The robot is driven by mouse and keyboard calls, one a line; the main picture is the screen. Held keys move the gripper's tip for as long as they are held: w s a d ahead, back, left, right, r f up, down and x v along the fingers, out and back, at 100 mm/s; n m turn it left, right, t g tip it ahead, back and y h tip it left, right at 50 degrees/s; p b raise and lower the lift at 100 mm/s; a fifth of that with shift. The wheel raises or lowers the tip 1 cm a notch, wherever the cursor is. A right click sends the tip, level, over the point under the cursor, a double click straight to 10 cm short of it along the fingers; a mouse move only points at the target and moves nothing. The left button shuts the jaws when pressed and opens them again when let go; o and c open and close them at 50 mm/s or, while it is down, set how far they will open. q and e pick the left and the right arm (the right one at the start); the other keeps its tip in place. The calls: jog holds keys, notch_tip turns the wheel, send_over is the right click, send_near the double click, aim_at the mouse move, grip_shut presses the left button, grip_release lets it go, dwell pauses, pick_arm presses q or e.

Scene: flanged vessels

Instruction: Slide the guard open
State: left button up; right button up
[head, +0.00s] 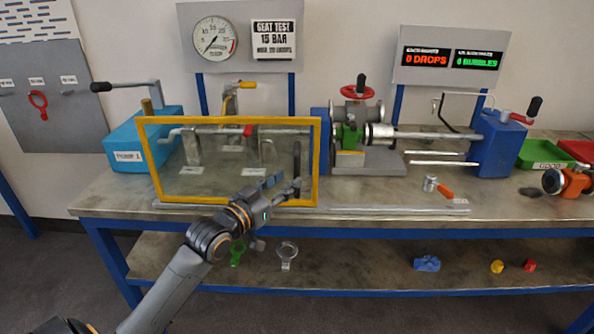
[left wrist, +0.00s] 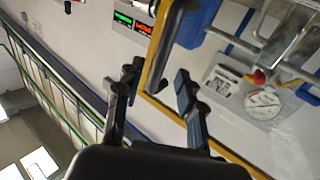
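The guard is a clear panel in a yellow frame (head: 235,120) in front of the left half of the bench rig. Its dark upright handle (head: 297,160) is near the right frame edge. My left gripper (head: 284,186) is at the guard's lower right, by the handle's lower end. In the left wrist view the gripper (left wrist: 158,75) is open, with the handle (left wrist: 174,45) and yellow frame (left wrist: 160,45) showing between its fingers. I cannot tell whether a finger touches the handle. My right gripper is not in view.
A rail (head: 400,207) runs along the bench's front edge. A vessel with a red handwheel (head: 356,92) stands right of the guard. A small metal part with an orange handle (head: 432,184) lies right of centre. The bench front between guard and that part is clear.

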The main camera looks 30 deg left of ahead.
aim_at(295, 175)
pick_arm(q)
jog(key=shift+w+d, duration=0.1)
jog(key=shift+w, duration=2.6)
jog(key=shift+c, duration=0.4)
grip_shut()
